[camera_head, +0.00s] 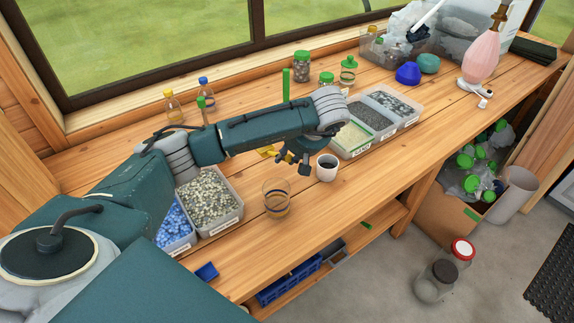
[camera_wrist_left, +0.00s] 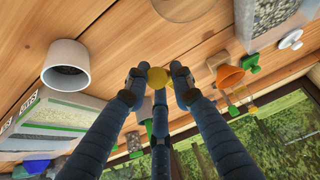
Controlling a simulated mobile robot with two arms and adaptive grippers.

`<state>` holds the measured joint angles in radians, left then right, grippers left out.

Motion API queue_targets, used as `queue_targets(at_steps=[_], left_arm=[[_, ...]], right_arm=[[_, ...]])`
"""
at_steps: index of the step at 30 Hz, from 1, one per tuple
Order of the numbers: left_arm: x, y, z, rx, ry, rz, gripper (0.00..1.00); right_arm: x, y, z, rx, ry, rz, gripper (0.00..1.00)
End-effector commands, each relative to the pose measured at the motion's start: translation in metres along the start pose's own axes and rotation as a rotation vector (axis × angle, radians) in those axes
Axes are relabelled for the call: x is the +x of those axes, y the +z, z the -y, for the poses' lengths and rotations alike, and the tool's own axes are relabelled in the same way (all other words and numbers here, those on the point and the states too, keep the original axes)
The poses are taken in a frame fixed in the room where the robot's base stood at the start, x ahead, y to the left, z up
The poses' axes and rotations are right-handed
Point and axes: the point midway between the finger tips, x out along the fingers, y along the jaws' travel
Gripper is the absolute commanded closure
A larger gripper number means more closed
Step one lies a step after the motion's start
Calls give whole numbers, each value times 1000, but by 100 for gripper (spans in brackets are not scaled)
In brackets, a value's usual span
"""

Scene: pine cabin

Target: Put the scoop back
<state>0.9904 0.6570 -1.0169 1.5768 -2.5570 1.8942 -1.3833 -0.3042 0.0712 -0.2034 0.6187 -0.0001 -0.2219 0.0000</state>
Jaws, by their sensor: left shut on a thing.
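My left gripper (camera_head: 297,160) is low over the middle of the workbench, beside a white cup (camera_head: 327,167). In the left wrist view the gripper (camera_wrist_left: 158,78) is shut on a small yellow piece, which I take to be the scoop (camera_wrist_left: 158,75). Most of the scoop is hidden by the fingers. In the head view a bit of yellow (camera_head: 267,152) shows just left of the gripper, partly hidden by the arm. The white cup, with grey contents, also shows in the left wrist view (camera_wrist_left: 66,62). My right gripper is out of view.
A clear glass (camera_head: 277,198) stands near the front edge. Pebble (camera_head: 210,196) and blue-bead (camera_head: 174,228) bins are at left; a bin of pale grains (camera_head: 352,138) is at right. In the wrist view an orange cone-shaped thing (camera_wrist_left: 229,75) is close to the fingers. Bottles line the window side.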

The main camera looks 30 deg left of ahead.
Motion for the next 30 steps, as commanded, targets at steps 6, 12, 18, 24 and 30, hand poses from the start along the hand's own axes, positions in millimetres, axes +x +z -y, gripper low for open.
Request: queue_targets(at_steps=[6,12,18,24,30], left_arm=[[12,8,-1,0,1,1,100],[37,23,-1,1,-1,1,100],[44,27,-2,1,3,1,100],[44,28,-2,2,2,2,58],[44,27,-2,1,3,1,58]], right_arm=[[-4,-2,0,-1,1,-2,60],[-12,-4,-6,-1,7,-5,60],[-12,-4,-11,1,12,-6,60],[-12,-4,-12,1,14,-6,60],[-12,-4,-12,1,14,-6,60]])
